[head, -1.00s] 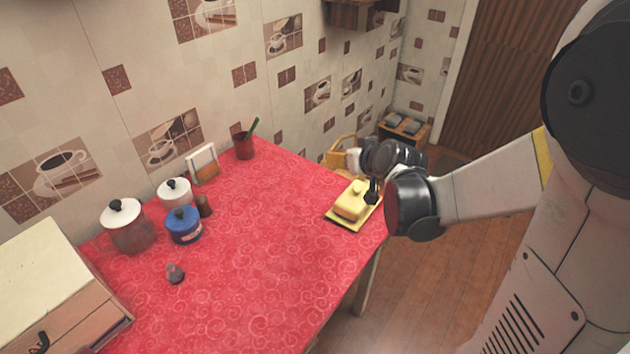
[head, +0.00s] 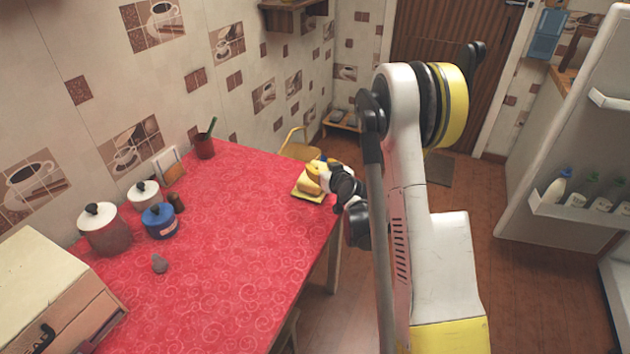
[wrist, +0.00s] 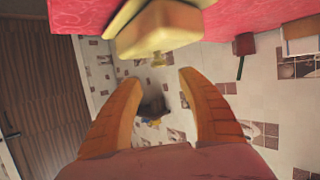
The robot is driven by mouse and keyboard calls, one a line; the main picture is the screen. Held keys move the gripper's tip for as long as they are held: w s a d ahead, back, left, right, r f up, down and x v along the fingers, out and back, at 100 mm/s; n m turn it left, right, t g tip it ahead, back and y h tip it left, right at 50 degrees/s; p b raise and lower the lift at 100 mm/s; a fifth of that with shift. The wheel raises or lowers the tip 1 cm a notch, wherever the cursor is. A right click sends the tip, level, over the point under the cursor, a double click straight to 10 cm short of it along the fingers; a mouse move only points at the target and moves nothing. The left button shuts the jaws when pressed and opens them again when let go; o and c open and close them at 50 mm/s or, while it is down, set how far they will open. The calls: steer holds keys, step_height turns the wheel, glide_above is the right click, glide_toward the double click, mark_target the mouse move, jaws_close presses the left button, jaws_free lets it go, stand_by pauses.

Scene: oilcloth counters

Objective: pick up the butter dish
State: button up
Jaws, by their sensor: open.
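The yellow butter dish (head: 308,187) sits on the red tablecloth near the counter's far right corner, its lid on its yellow base plate (head: 304,196). In the wrist view the butter dish (wrist: 152,38) fills the top middle, with the cloth above it. My gripper (wrist: 158,80) is open and empty. Its two fingers stand either side of a gap, and the lid is beyond their tips, not between them. In the head view my gripper (head: 320,168) is right beside the dish and partly overlaps it. Whether they touch cannot be told.
Canisters (head: 105,230), a blue pot (head: 159,222) and a wooden box (head: 60,295) stand at the left. A red cup (head: 205,148) is at the back by the wall. A yellow chair (head: 297,148) is behind the far edge. The middle of the cloth is clear.

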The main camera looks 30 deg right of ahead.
mark_target(316, 167)
steer(key=w+f+b, duration=0.2)
steer(key=w+f, duration=0.1)
steer(key=shift+w+d+b, duration=0.15)
steer(key=shift+w+b, duration=0.15)
steer(key=shift+w+f, duration=0.1)
steer(key=shift+w, duration=0.25)
steer(key=shift+d, duration=0.1)
jaws_close()
